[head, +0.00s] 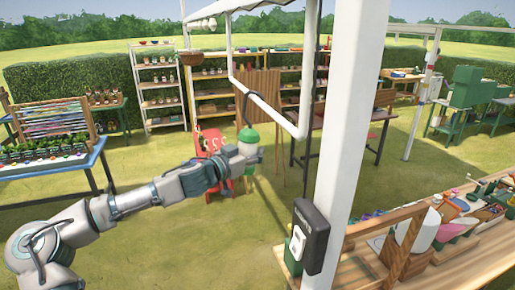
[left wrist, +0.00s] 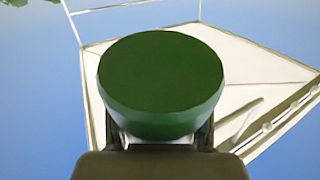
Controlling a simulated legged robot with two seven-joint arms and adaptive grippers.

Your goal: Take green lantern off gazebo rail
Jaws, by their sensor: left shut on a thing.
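The green lantern (head: 248,136) has a green top, a pale body and a dark curved hook (head: 246,106) above it. My left gripper (head: 243,152) is shut on the lantern's body, from the left in the head view. In the left wrist view the lantern's round green underside or cap (left wrist: 160,85) fills the middle, between the fingers. The white gazebo rail (head: 266,108) slopes down just right of the hook. The hook's top appears beside or over the rail; I cannot tell whether they touch. My right gripper is not in view.
A thick white post (head: 350,130) with a black box (head: 311,236) stands right of the lantern. A red chair (head: 211,143) is behind my left gripper. A wooden bench (head: 470,255) with tools is at the right. A blue-edged table (head: 50,165) stands left. Grass between is open.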

